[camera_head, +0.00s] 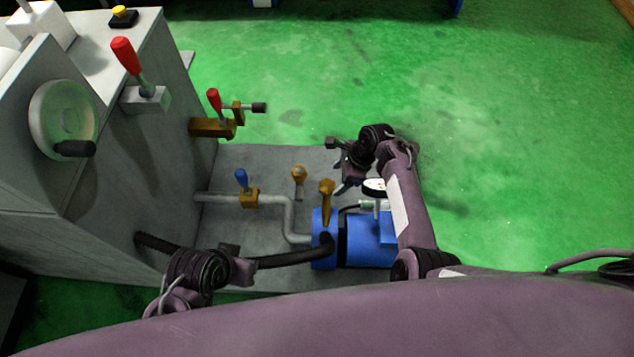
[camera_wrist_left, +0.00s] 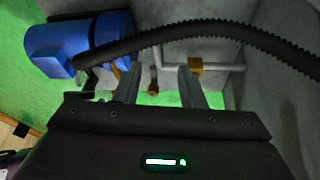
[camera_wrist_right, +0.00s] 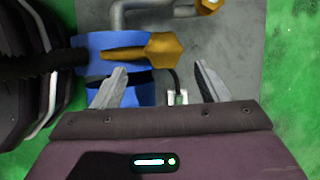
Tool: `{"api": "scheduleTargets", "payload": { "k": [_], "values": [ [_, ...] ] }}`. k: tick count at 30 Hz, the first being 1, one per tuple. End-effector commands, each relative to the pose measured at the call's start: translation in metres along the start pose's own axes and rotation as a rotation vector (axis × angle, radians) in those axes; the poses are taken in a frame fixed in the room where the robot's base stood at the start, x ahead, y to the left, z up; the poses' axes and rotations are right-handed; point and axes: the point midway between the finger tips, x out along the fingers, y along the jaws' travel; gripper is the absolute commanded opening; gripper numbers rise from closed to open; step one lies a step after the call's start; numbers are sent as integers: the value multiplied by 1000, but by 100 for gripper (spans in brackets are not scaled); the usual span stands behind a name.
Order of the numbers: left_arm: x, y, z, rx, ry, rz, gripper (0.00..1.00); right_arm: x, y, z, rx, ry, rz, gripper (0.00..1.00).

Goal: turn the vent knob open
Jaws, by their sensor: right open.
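A brass knob with a hexagonal head and tapered body (camera_head: 326,188) stands on the blue pump (camera_head: 325,240); it also shows in the right wrist view (camera_wrist_right: 165,49). A smaller round brass knob (camera_head: 299,172) sits on a short post behind it. I cannot tell for certain which is the vent knob. My right gripper (camera_head: 338,167) is open and empty, to the right of both knobs and touching neither. In the right wrist view, the hexagonal head lies beyond the open fingers. My left gripper (camera_wrist_left: 160,72) is open and empty near the black hose, low at the left.
A blue-handled valve (camera_head: 241,180) sits on the grey pipe (camera_head: 288,212). A black hose (camera_head: 295,259) crosses in front. A dial gauge (camera_head: 374,187) stands beside my right arm. The grinder (camera_head: 150,190) with its red levers fills the left. Green floor at right is clear.

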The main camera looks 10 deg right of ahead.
Motion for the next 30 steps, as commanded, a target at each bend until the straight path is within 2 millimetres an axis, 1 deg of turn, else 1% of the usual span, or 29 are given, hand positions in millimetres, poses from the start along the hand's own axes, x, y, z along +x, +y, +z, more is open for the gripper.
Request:
{"api": "scheduleTargets", "payload": {
  "k": [3, 5, 8, 13, 14, 15, 21, 25, 30],
  "values": [
    [-5, 2, -2, 6, 14, 3, 36, 1, -4, 1, 36, -2, 3, 68],
    [-3, 4, -4, 11, 30, 7, 36, 5, -4, 1, 40, -1, 4, 68],
    [2, 11, -8, 23, 78, 20, 36, 20, -4, 0, 39, -1, 4, 68],
    [13, 31, -21, 53, 214, 61, 36, 58, -4, -2, 38, 1, 5, 68],
    [6, 29, -31, 53, 248, 57, 36, 55, -4, 0, 38, 0, 3, 68],
    [3, 29, -41, 53, 290, 56, 36, 56, -4, 1, 38, 0, 3, 68],
    [-11, 30, -78, 55, 468, 57, 36, 67, -4, 1, 40, -1, 2, 68],
    [-19, 30, -93, 55, 547, 58, 36, 72, -4, 1, 39, -1, 2, 68],
    [-25, 30, -103, 56, 596, 59, 36, 74, -4, 1, 39, -1, 1, 68]
  ]
}}
